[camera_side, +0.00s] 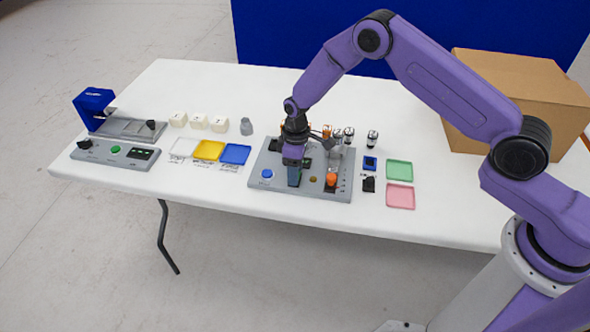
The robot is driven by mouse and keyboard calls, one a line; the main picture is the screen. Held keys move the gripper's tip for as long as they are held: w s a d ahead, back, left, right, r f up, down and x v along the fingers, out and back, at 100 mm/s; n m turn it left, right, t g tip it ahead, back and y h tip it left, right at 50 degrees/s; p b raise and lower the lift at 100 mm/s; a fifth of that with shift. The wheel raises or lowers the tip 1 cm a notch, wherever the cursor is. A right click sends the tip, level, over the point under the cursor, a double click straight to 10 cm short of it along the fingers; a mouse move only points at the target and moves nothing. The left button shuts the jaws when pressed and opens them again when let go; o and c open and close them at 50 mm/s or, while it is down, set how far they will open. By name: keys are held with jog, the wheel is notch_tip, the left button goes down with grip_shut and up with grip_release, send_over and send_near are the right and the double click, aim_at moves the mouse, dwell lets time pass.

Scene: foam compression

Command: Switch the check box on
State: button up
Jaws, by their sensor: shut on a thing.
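My gripper (294,168) points down over the left-middle part of a grey panel (262,183). It is shut on a dark teal block-like thing (294,178), seen small and partly covered by the fingers. I cannot tell whether this thing touches the panel. The panel carries a blue button (267,174) at the left and an orange-topped part (331,179) at the right. A second grey box (110,152) at the table's left front has a black knob (84,144), a green button (115,150) and a dark display (141,153). No label shows which one is the check box.
A blue press-like device (94,103) stands at the far left. Three cream cubes (198,121), a grey weight-like piece (246,126) and white, yellow and blue trays (235,154) lie between. Green (399,171) and pink trays (400,196) lie right. A cardboard box (520,95) stands back right.

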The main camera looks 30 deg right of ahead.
jog(key=shift+d+g+y, duration=0.15)
jog(key=shift+g+y, duration=0.15)
jog(key=shift+y, duration=0.1)
jog(key=o, duration=0.8)
jog(key=shift+c, duration=0.2)
jog(key=shift+w+r, duration=0.1)
notch_tip(320, 180, up, 17)
jog(key=w+d, duration=0.2)
